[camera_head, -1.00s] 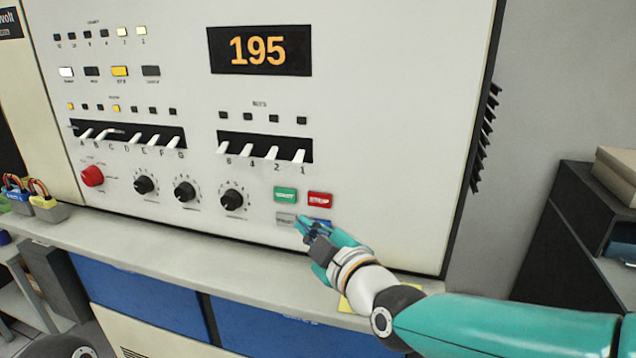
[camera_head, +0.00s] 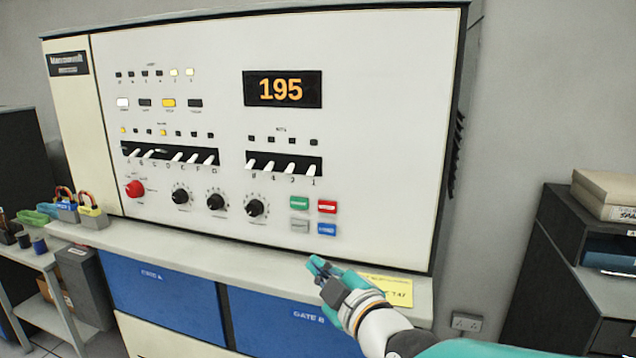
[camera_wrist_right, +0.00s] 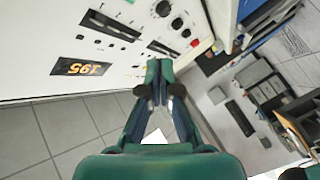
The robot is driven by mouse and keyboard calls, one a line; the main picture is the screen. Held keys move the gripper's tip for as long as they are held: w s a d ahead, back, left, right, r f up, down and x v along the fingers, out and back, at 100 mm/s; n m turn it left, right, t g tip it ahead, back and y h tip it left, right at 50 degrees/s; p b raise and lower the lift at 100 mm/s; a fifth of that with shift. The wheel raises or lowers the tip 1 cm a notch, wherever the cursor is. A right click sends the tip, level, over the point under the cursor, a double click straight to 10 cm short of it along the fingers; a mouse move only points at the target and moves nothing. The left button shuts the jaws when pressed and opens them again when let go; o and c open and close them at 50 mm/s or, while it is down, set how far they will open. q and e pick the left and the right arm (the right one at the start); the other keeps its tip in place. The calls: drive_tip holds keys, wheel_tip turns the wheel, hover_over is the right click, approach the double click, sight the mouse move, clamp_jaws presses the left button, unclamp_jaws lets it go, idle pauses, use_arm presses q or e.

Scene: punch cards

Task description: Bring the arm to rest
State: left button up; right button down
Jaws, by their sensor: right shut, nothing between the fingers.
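My right gripper (camera_head: 318,267) is shut and empty, in front of the console's ledge and below the push buttons. It touches no button in the head view. In the right wrist view its fingers (camera_wrist_right: 159,75) are together, with the console panel (camera_wrist_right: 60,40) beyond them. The console (camera_head: 370,140) shows 195 in orange on a dark display (camera_head: 283,89). A green button (camera_head: 299,203), a red button (camera_head: 327,207), a grey button (camera_head: 299,225) and a blue button (camera_head: 326,229) sit at the panel's lower right. My left gripper is not in view.
A pale ledge (camera_head: 200,245) runs under the panel, with a yellow note (camera_head: 387,288) beside my right wrist. A dark shelf (camera_head: 590,240) is at the right. Grey wall lies between shelf and console.

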drive_tip(key=w+d+f+m+g+h, duration=0.15)
drive_tip(key=d+f, duration=0.25)
drive_tip(key=f, duration=0.5)
drive_tip(key=w+d+f+m+g+h, duration=0.15)
drive_tip(key=d+f, duration=0.25)
drive_tip(key=f, duration=0.6)
drive_tip(key=s+d+f+m+g+h, duration=0.1)
drive_tip(key=s+d+f+g, duration=0.15)
drive_tip(key=f, duration=0.55)
drive_tip(key=s+d+f+m+g+h, duration=0.1)
drive_tip(key=s+d+f+g, duration=0.15)
drive_tip(key=f, duration=0.65)
drive_tip(key=s+f+m+g, duration=0.4)
drive_tip(key=s+f, duration=0.9)
drive_tip(key=s, duration=0.1)
drive_tip(key=s+a+f+m+g+y, duration=0.1)
drive_tip(key=s+f+m+g, duration=0.1)
drive_tip(key=s+m, duration=0.6)
drive_tip(key=s+p, duration=0.1)
drive_tip(key=s, duration=0.1)
drive_tip(key=shift+s+a+g, duration=0.15)
drive_tip(key=shift+s+g, duration=0.15)
drive_tip(key=shift+g, duration=0.1)
